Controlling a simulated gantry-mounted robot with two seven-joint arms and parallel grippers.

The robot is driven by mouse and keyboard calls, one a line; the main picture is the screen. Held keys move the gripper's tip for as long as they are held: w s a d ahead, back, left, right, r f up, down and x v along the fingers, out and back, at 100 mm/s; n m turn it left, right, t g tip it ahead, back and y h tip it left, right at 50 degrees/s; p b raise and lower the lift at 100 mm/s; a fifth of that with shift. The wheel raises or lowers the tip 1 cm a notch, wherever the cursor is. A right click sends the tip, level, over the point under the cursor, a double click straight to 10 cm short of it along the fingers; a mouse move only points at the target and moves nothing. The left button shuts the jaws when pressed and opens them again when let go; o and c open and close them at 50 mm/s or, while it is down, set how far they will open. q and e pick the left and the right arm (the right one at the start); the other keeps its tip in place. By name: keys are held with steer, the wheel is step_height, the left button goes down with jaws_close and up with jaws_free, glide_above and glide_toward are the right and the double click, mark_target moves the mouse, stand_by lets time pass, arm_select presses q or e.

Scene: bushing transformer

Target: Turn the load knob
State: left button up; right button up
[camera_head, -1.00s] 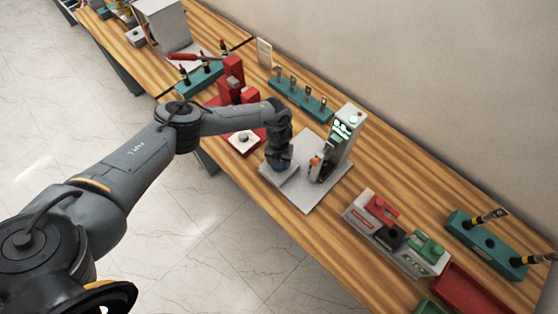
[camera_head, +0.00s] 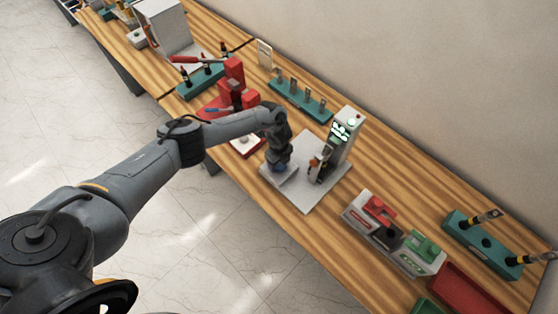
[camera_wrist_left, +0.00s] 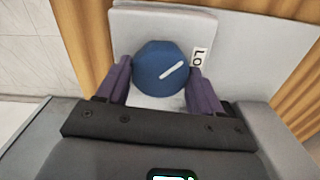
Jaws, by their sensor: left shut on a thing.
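The load knob (camera_wrist_left: 157,70) is a round blue knob with a white slanted mark, on a light grey block beside a label that reads "Lo", the rest hidden. In the left wrist view the two purple fingers of my left gripper (camera_wrist_left: 158,88) are shut on the knob from both sides. In the head view my left gripper (camera_head: 278,166) points down over the near part of the grey base plate (camera_head: 308,196), and the knob is mostly hidden under it. Behind it stands the grey instrument (camera_head: 344,140) with a lit display. My right gripper is not in view.
A red device (camera_head: 234,90) stands left of the plate. A teal rack (camera_head: 300,100) stands behind it. Right are a grey tray (camera_head: 352,218) with red, black and green parts, a teal holder (camera_head: 485,245) and a red bin (camera_head: 465,293). A wall bounds the back.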

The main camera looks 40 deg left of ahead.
arm_select(q)
steer(key=n+p, duration=0.1)
steer(key=n, duration=0.3)
steer(key=shift+r+n+p, duration=0.1)
steer(key=shift+n+p, duration=0.25)
steer(key=shift+n, duration=0.65)
steer(key=o, duration=1)
steer(key=shift+o, duration=0.2)
step_height(320, 180, up, 11)
steer(key=p, duration=0.1)
